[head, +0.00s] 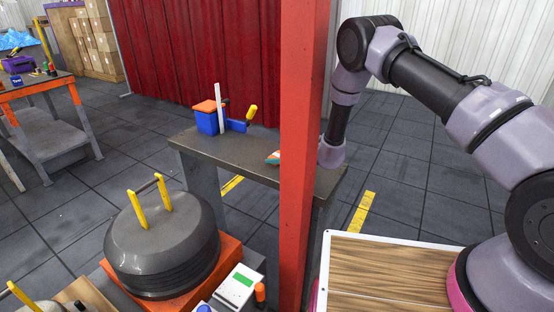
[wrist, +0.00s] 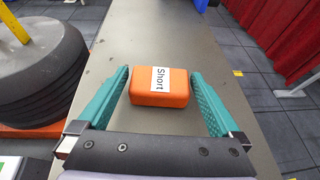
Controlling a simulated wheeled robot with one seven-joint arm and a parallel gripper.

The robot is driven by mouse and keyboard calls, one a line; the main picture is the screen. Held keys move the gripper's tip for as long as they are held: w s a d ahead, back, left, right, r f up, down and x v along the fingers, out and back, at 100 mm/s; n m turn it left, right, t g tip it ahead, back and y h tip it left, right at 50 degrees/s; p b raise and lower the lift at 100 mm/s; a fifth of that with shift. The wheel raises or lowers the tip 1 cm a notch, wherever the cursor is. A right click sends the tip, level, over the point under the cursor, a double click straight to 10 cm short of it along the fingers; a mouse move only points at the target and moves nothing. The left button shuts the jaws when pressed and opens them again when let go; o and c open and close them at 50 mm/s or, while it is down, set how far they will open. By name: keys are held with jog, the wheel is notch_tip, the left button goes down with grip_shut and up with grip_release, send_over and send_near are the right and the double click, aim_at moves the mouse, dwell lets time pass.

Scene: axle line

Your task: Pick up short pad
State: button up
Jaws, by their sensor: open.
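The short pad (wrist: 145,92) is an orange block with a white label reading "Short". It lies on the grey bench (wrist: 215,58) in the wrist view. My gripper (wrist: 162,90) is open, with one teal finger on each side of the pad. In the head view the red post hides the pad and most of my gripper; a small teal and orange bit (head: 273,158) shows at the post's left edge, over the bench (head: 225,155).
A red post (head: 303,150) stands in front of the bench. A blue box with an orange top (head: 208,117) and a yellow-handled tool (head: 250,113) sit at the bench's far left. A large grey drum with yellow handles (head: 160,245) stands on an orange base, front left.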

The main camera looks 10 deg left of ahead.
jog(key=shift+w+a+f, duration=0.15)
jog(key=shift+w+a, duration=0.1)
jog(key=shift+a, duration=0.15)
jog(key=c, duration=1.2)
